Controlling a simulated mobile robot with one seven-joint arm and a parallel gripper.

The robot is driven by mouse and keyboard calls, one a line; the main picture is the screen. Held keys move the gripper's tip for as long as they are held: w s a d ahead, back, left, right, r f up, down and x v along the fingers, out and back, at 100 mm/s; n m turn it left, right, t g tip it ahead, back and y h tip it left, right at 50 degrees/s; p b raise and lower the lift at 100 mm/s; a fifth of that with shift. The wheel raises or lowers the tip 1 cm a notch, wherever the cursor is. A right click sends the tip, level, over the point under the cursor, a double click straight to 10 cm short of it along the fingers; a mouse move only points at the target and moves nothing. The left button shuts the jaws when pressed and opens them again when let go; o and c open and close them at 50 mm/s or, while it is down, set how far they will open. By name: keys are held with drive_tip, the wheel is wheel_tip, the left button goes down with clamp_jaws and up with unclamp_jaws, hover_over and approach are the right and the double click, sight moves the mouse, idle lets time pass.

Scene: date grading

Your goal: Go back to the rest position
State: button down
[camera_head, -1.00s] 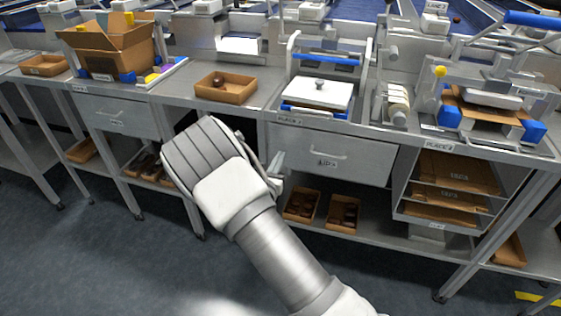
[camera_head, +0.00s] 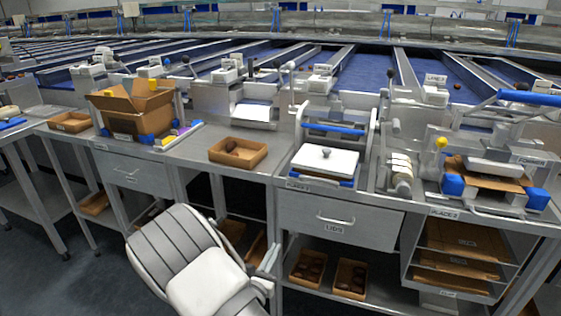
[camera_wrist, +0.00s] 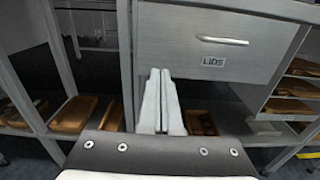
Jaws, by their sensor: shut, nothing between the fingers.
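My gripper (camera_wrist: 162,76) is shut and empty in the wrist view, its two pale fingers together and pointing at the bench front, below and left of the drawer marked LIDS (camera_wrist: 215,38). In the head view my arm and gripper are low in the picture, in front of the bench and below its top. The gripper's fingers (camera_head: 270,262) show there only in part, at the right of the white hand. The LIDS drawer (camera_head: 340,218) is shut.
On the bench top are a tray with a dark date (camera_head: 257,160), an open carton (camera_head: 160,107) and a press with a white lid (camera_head: 325,160). Shelves below hold brown trays (camera_head: 350,279). Flat cartons (camera_head: 460,262) fill the right rack. The floor in front is clear.

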drive_tip(key=s+d+r+m+g+h, duration=0.2)
drive_tip(key=d+r+m+g+h, duration=0.2)
drive_tip(key=d+r+m, duration=0.3)
drive_tip(key=s+d+r+m+g+h, duration=0.35)
drive_tip(key=d+m, duration=0.25)
drive_tip(key=d, duration=0.3)
drive_tip(key=s+d+r+m+g+y, duration=0.3)
drive_tip(key=s+m+g, duration=0.1)
drive_tip(key=s+m, duration=0.15)
drive_tip(key=s+d+r+m+g+y, duration=0.3)
drive_tip(key=s+d+m+g, duration=0.15)
drive_tip(key=s, duration=0.25)
drive_tip(key=s+a+r+m+t+y, duration=0.5)
drive_tip(key=s+a+r+m+y, duration=0.25)
drive_tip(key=s+m, duration=0.2)
wheel_tip(320, 180, up, 19)
drive_tip(key=p, duration=1.9)
drive_tip(key=shift+d+r, duration=0.15)
drive_tip(key=shift+d, duration=0.05)
drive_tip(key=shift+n, duration=0.25)
